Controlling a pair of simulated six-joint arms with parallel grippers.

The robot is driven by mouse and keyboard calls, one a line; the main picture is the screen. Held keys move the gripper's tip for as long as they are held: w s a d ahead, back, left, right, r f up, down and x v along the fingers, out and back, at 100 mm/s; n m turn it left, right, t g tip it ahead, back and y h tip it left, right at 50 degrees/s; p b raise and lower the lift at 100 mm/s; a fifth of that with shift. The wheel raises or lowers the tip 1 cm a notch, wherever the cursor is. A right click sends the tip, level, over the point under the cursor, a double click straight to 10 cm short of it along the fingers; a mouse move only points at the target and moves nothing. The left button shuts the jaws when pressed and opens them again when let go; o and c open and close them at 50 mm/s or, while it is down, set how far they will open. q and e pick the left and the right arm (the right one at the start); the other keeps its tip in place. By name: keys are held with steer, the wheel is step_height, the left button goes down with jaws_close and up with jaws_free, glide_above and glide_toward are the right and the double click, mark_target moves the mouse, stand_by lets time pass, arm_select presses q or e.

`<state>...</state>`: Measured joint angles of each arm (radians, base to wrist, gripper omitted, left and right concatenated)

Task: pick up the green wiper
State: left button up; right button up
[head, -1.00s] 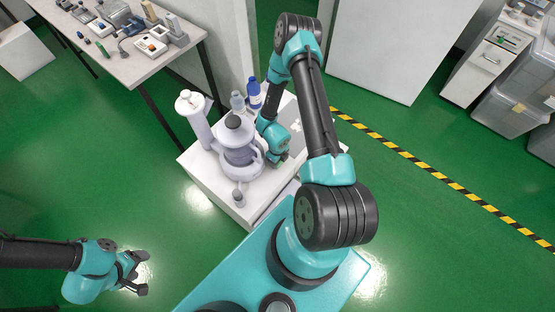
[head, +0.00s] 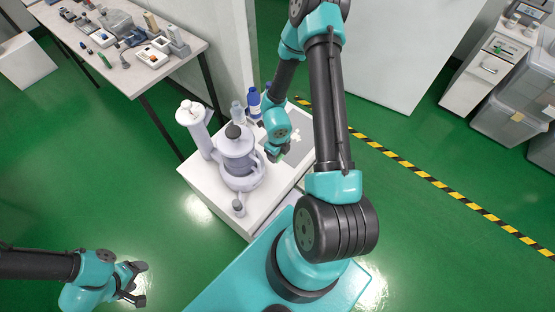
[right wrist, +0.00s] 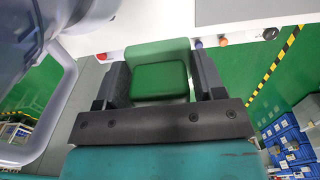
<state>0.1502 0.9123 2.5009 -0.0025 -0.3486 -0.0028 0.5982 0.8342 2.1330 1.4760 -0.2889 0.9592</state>
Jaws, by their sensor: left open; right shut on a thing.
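The green wiper (right wrist: 158,78) sits between the two dark fingers of my right gripper (right wrist: 160,88) in the right wrist view. The fingers are shut on its sides. In the head view my right gripper (head: 277,152) is over the white table, right of the grey-white jug-like device, and only a small bit of green shows at its tip. My left gripper (head: 139,283) is open and empty over the green floor at the lower left, well away from the table.
The white table (head: 212,190) bears the jug-like device (head: 240,165), a tall white cylinder (head: 194,125), a blue bottle (head: 254,100) and a grey mat (head: 299,147). A long bench (head: 150,73) with several instruments stands at the upper left. Drawers and bins are at the right.

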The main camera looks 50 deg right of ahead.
step_height(320, 180, up, 14)
stand_by(0.5)
